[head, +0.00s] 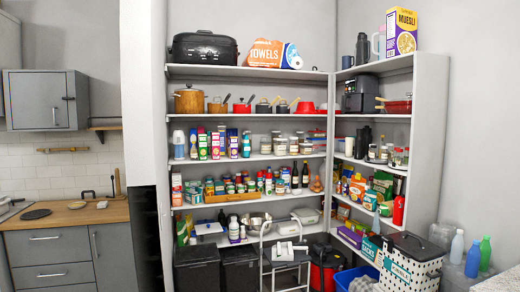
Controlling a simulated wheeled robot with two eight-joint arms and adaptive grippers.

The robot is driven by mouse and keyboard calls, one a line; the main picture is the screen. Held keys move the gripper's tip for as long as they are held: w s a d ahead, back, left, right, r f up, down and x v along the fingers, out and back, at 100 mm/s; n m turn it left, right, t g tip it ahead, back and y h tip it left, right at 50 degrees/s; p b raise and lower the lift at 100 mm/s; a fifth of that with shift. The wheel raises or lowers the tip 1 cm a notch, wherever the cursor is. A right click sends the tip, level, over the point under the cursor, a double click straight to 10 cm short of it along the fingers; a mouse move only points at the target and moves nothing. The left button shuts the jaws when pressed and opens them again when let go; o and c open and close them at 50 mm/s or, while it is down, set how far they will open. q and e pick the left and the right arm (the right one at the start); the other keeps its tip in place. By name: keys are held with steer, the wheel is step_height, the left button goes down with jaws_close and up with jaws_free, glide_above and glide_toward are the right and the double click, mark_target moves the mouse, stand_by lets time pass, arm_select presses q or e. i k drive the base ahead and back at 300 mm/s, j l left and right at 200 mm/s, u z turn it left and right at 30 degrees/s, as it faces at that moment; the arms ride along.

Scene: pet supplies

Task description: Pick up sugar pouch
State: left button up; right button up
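I cannot pick out a sugar pouch for certain; the packets on the shelves are too small to read. Many boxes, jars and packets stand on the pantry shelving (250,72), which fills the corner. A row of upright cartons (214,144) stands on a middle shelf at the left, with jars (281,146) to their right. Boxes and a green packet (382,183) sit on the right-hand shelves. Neither of my grippers shows in the head view.
A step stool (287,262) stands before the shelves with a white object on it. Dark bins (197,270) stand at its left. A blue crate (357,276) and a dotted box (408,268) are at the right. A wooden counter (65,215) is at the left.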

mark_target(245, 144)
steer(key=i+z, duration=0.15)
steer(key=i, duration=3.7)
steer(key=j, duration=0.05)
